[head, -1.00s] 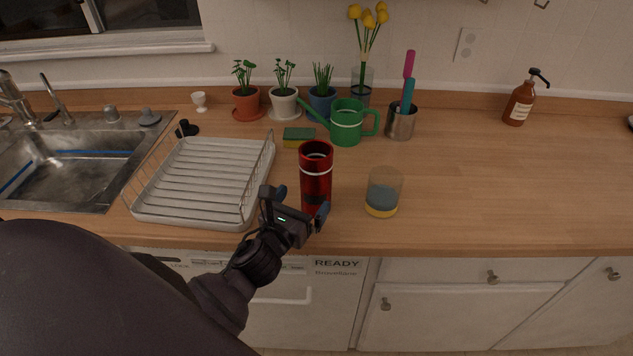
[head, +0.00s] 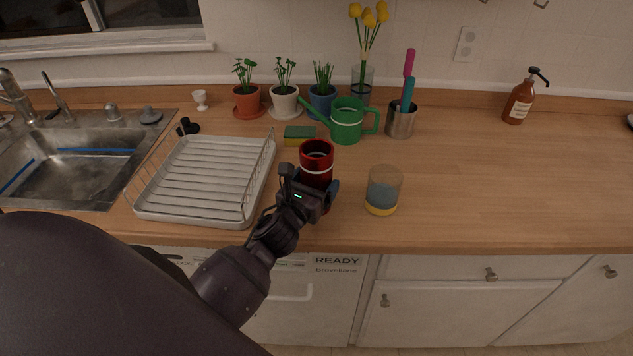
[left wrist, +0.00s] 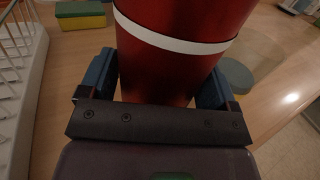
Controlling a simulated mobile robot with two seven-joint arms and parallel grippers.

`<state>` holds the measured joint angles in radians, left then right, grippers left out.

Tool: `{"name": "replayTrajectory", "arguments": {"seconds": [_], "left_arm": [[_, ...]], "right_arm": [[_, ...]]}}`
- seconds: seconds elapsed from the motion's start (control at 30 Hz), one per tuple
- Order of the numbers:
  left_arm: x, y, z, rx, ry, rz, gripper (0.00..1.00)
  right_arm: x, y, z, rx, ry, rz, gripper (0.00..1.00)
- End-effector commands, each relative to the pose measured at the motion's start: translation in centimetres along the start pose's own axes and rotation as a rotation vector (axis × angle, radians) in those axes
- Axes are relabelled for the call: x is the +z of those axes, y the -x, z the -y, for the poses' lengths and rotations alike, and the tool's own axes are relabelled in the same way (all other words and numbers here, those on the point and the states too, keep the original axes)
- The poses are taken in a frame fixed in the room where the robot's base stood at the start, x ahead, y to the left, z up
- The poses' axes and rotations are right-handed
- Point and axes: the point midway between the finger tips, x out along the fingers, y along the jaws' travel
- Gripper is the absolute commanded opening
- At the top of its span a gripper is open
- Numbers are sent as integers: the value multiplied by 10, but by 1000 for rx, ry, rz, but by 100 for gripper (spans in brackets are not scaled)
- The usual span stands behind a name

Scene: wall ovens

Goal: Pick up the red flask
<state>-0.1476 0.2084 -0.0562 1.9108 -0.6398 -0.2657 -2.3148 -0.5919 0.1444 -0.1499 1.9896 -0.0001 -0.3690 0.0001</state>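The red flask (head: 317,165) stands upright on the wooden counter, with a pale band below its open dark top. My left gripper (head: 311,187) is at the flask's near side, low on its body, and hides its lower part. In the left wrist view the flask (left wrist: 178,70) fills the space between the two blue-padded fingers (left wrist: 158,85). The fingers are spread wide, one on each side of it. I see no clear grip, and any contact is hard to make out. My right gripper is not in view.
A glass with a yellow base (head: 382,192) stands close right of the flask. A dish rack (head: 150,205) is close on the left. A sponge (head: 299,136) and green watering can (head: 347,124) stand behind.

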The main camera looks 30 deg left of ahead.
Motion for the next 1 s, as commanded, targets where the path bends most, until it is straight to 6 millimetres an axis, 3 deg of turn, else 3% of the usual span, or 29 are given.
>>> {"name": "replayTrajectory", "arguments": {"seconds": [0.03, 0.33, 0.63, 1.0], "left_arm": [[0, 0, 0, 0, 0, 0, 76], [0, 0, 0, 0, 0, 0, 30], [2, 0, 0, -1, -1, 3, 30], [17, 0, 0, -2, -3, 5, 30]], "right_arm": [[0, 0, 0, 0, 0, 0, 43], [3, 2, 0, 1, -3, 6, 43], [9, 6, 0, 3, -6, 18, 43], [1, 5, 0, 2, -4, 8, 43]]}}
